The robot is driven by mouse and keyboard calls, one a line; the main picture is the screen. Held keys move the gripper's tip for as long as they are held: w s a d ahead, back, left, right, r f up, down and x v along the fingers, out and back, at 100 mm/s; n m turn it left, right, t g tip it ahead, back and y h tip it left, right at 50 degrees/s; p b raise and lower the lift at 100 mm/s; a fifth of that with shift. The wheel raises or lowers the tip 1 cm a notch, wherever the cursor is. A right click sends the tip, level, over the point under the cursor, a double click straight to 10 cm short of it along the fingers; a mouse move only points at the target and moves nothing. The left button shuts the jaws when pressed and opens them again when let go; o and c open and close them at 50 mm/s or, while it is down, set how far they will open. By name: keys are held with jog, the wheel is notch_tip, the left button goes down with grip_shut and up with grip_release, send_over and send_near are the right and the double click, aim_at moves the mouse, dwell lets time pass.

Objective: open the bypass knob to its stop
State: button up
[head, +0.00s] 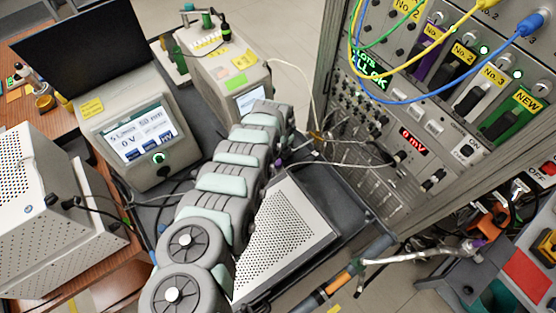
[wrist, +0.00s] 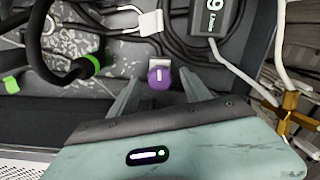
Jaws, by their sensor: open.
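A small round purple knob (wrist: 160,78) with a white pointer line sits on a pale mount in the middle of the wrist view. I take it for the bypass knob. Its line runs roughly up and down in the picture. My gripper (wrist: 161,89) is open, with one finger on each side of the knob and a visible gap to each. I cannot tell how deep the fingertips reach beside it. In the head view, my arm hides the gripper. A small purple spot (head: 278,163) shows beside the arm, perhaps the same knob.
In the wrist view, a black hose with a green collar (wrist: 89,65) curves at left. Dark cables, a small display (wrist: 210,18) and a brass fitting (wrist: 290,108) lie around. In the head view, a perforated box (head: 290,235) and an instrument rack (head: 400,125) stand right of my arm.

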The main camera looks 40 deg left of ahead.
jog(key=shift+c, duration=0.3)
grip_shut()
